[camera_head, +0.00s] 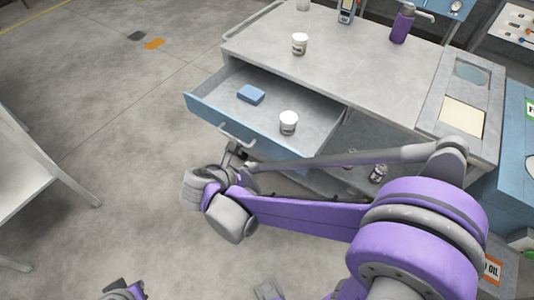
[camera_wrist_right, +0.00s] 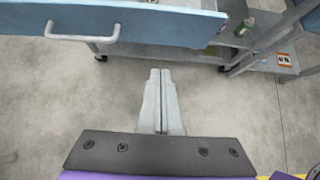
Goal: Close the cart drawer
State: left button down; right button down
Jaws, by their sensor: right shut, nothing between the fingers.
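The cart drawer (camera_head: 215,89) is pulled out from the grey-topped cart (camera_head: 370,75). Its blue front also spans the top of the right wrist view (camera_wrist_right: 180,25). The drawer holds a blue block (camera_head: 251,94) and a white jar (camera_head: 288,123). A pale bar handle (camera_head: 236,138) is on the front; it also shows at upper left in the right wrist view (camera_wrist_right: 82,38). My right gripper (camera_head: 236,150) is shut and empty, near the drawer front and just below the handle. In the wrist view its fingertips (camera_wrist_right: 160,72) appear below the front's lower edge, right of the handle.
On the cart top stand another white jar (camera_head: 300,44) and a purple bottle (camera_head: 402,27). A small container (camera_head: 378,174) sits on the shelf below. A pale table (camera_head: 35,165) is at the left edge. The floor left of the drawer is clear.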

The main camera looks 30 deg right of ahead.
aim_at(278, 155)
jog(key=x, duration=0.4)
jog(key=d+r+x, duration=0.1)
jog(key=x, duration=0.7)
jog(key=shift+w+d+r+b, duration=0.2)
jog(key=shift+d+r+b, duration=0.1)
jog(key=shift+w+d, duration=0.25)
jog(key=shift+d, duration=0.15)
jog(key=w+d+b, duration=0.1)
jog(key=w+d, duration=0.2)
jog(key=d, duration=0.5)
jog(key=w+d+b, duration=0.1)
jog(key=w+d, duration=0.3)
jog(key=d, duration=0.4)
jog(key=w+d+b, duration=0.1)
jog(key=w+d, duration=0.2)
jog(key=d, duration=0.6)
jog(key=shift+w, duration=0.15)
jog(key=shift+w+d, duration=0.2)
jog(key=shift+d, duration=0.35)
jog(key=shift+d+r, duration=0.1)
